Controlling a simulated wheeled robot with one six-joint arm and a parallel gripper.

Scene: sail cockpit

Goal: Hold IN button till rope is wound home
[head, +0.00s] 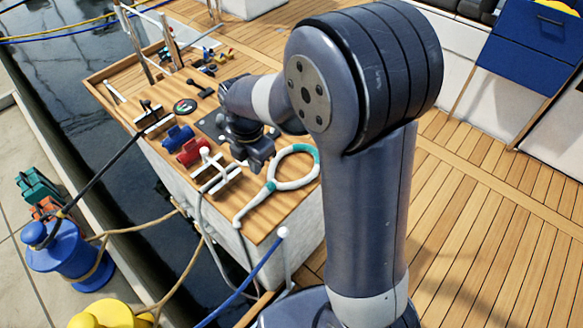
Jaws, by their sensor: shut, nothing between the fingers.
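My gripper (257,160) points down over the wooden console top, its fingers shut with nothing between them. It is above or beside a dark panel plate (210,124), partly covered by my arm. I cannot make out the IN button; it may be hidden behind my gripper or wrist. A dark rope (105,162) runs taut from a fitting on the console's left edge to a blue bollard (70,250) on the dock. I cannot tell whether this is the rope being wound. A white hose-like loop with teal bands (295,183) lies on the console right of my gripper.
Blue (178,137) and red (193,151) fittings and a white cleat (216,172) stand close left of my gripper. A round dial (185,106) and small levers sit farther back. The wooden deck (480,190) at right is clear. Water lies left of the console.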

